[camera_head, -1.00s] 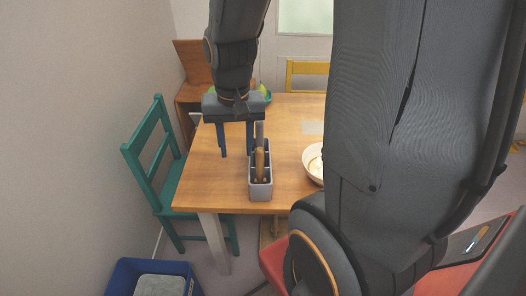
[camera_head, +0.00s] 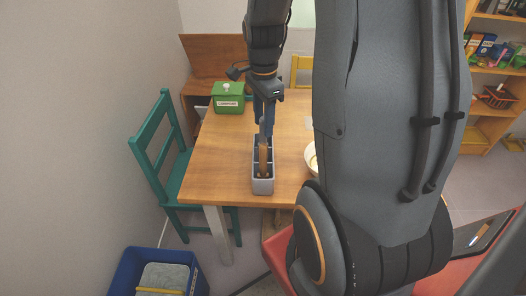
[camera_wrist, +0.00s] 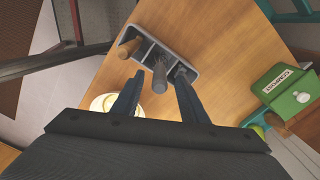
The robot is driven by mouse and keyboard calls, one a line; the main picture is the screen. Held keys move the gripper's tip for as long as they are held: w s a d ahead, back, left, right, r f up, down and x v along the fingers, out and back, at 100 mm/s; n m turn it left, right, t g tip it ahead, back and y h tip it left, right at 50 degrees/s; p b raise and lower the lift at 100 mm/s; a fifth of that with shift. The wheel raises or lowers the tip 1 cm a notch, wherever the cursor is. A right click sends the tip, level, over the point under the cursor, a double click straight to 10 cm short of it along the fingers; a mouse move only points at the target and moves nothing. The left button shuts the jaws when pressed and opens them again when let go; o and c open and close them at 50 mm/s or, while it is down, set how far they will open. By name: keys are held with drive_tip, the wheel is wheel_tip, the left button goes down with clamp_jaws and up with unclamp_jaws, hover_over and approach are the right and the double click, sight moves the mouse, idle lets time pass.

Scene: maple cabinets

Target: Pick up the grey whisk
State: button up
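A grey utensil handle (camera_wrist: 160,76), which looks like the whisk's, stands up from the grey caddy (camera_wrist: 157,32) on the table. In the head view my gripper (camera_head: 264,118) is seen edge-on, above the caddy (camera_head: 262,186).
A wooden-handled utensil (camera_wrist: 129,47) stands in a neighbouring compartment. A white bowl (camera_wrist: 103,103) is close to the caddy. A green compost box (camera_head: 228,98) stands at the table's far left. The table's left part (camera_head: 215,155) is clear. A green chair (camera_head: 160,150) stands left.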

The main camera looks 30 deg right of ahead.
drive_tip(key=shift+a+f+p, duration=0.1)
drive_tip(key=shift+f+p, duration=0.75)
drive_tip(key=shift+f, duration=1.65)
clamp_jaws()
drive_tip(key=shift+r, duration=0.15)
